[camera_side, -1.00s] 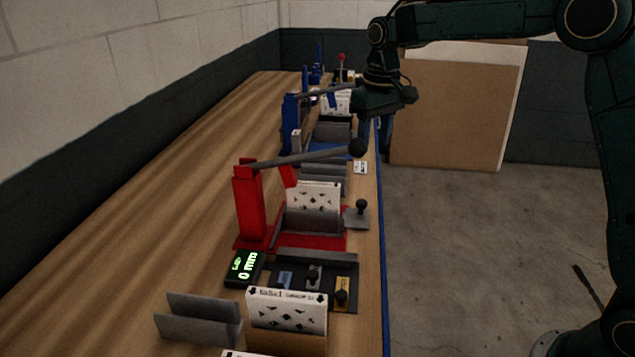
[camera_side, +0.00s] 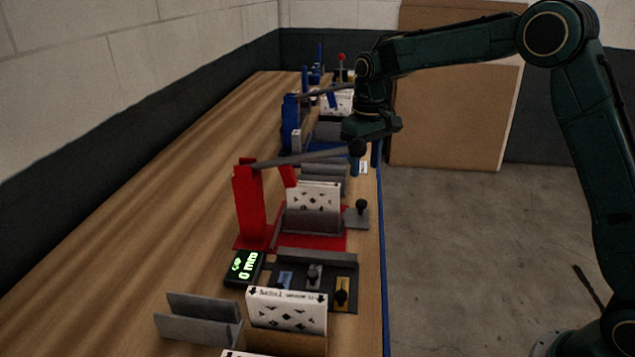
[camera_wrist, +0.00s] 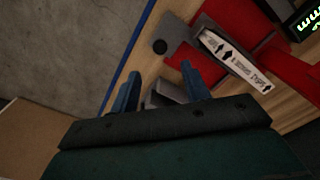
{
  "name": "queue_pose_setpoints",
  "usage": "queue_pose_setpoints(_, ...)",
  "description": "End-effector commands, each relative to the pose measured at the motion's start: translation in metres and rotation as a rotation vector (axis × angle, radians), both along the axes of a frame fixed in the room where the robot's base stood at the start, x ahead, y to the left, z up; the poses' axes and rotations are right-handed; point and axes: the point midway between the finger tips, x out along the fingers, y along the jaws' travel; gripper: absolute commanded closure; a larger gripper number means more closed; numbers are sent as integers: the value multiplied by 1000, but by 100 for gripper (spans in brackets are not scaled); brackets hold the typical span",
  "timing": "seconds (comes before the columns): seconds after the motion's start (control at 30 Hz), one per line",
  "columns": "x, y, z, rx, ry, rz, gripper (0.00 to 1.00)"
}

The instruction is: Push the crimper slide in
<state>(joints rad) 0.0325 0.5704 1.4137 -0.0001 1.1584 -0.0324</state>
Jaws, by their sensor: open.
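The red crimper (camera_side: 250,205) stands on the bench with its grey lever raised, ending in a black ball (camera_side: 357,147). Its slide is a grey plate (camera_side: 351,222) with a black knob (camera_side: 361,205), sticking out to the right of the red base. The slide plate (camera_wrist: 178,32) and knob (camera_wrist: 160,46) also show in the wrist view. A white patterned box (camera_side: 313,205) stands upright in the crimper; its top (camera_wrist: 232,60) shows in the wrist view. My gripper (camera_wrist: 160,86) is open and empty, pointing down behind the lever ball and apart from the slide knob.
A blue press (camera_side: 291,125) stands farther back. The blue bench edge (camera_side: 383,260) runs along the right, with open floor beyond.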

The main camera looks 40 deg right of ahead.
Motion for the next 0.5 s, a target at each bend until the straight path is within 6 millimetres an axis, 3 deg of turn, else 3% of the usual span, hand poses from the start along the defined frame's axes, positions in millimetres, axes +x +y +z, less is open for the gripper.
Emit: queue_pose_setpoints(0.5,0,0,-77,0,2,0,53)
